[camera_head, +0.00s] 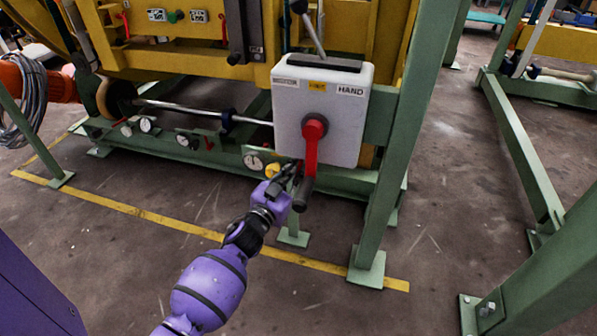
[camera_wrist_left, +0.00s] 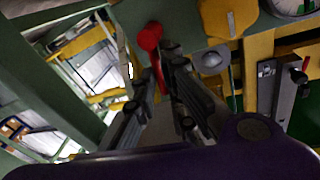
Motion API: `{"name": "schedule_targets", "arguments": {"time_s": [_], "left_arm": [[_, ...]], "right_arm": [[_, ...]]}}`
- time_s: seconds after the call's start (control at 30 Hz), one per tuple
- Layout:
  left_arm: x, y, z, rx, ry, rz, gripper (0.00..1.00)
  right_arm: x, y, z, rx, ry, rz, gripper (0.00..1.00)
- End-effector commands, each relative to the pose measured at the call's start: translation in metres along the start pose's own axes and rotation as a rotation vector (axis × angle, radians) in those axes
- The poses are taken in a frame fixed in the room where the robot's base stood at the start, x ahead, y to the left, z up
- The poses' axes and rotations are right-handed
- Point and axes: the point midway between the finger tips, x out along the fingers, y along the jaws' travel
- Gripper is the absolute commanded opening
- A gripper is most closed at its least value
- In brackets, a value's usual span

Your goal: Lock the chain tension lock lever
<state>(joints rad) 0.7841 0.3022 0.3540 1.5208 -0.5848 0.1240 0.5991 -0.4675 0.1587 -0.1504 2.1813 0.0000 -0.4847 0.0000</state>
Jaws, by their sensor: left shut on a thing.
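My left gripper (camera_head: 290,172) reaches up from below to the lower front of the green frame. It is shut, and the left wrist view shows its fingers (camera_wrist_left: 165,85) closing around a red lever (camera_wrist_left: 150,38) with a rounded end. In the head view this lever is mostly hidden by the gripper. A yellow fitting (camera_head: 272,171) sits just left of the fingertips; it also shows in the left wrist view (camera_wrist_left: 228,15). My right gripper is not in view.
Just right of the fingertips hangs a larger red switch lever (camera_head: 311,150) with a black grip, on a white box (camera_head: 345,105) marked HAND. A round gauge (camera_head: 253,162) is to the left. A green post (camera_head: 380,190) stands right; open floor (camera_head: 440,210) lies beyond.

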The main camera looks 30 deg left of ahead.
Motion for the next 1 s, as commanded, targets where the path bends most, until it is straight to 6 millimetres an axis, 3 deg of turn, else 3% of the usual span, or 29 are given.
{"name": "schedule_targets", "arguments": {"time_s": [0.2, 0.57, 0.6, 0.7, 1.0], "left_arm": [[-0.003, 0.000, 0.003, -0.179, 0.031, -0.008, 0.00], [-0.003, 0.000, 0.005, -0.208, 0.035, -0.010, 0.00], [-0.003, 0.000, 0.005, -0.207, 0.034, -0.010, 0.16], [-0.003, -0.001, 0.005, -0.205, 0.033, -0.011, 0.27], [-0.004, -0.004, 0.004, -0.199, 0.036, -0.014, 0.27]], "right_arm": [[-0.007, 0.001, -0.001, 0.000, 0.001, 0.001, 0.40], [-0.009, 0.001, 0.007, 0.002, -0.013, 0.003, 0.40], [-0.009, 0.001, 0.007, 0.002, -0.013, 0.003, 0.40], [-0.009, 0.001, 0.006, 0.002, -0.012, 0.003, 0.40], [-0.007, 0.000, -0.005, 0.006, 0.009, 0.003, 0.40]]}}
